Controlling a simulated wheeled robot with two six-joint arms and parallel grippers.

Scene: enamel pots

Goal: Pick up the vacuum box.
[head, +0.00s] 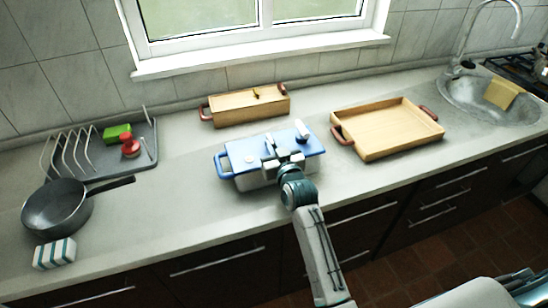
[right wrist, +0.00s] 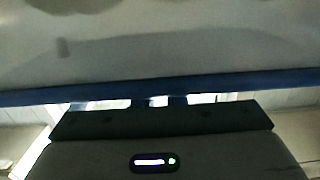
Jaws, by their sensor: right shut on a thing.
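The vacuum box (head: 240,155) stands on the middle of the worktop, with a blue lid, a pale body and a blue handle at its left end. A pale round knob and a white piece show on its lid. My right gripper (head: 283,163) reaches it from the front and is shut on its front edge; the fingertips are partly hidden by the wrist. In the right wrist view, the box's blue edge (right wrist: 230,86) runs across just beyond the gripper (right wrist: 160,101). My left gripper is not in view.
A wooden box (head: 240,107) stands behind, and a wooden tray (head: 390,130) with reddish handles lies to the right. On the left are a pan (head: 57,208), a striped sponge (head: 54,254) and a dish rack (head: 140,160). A sink (head: 480,108) is far right.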

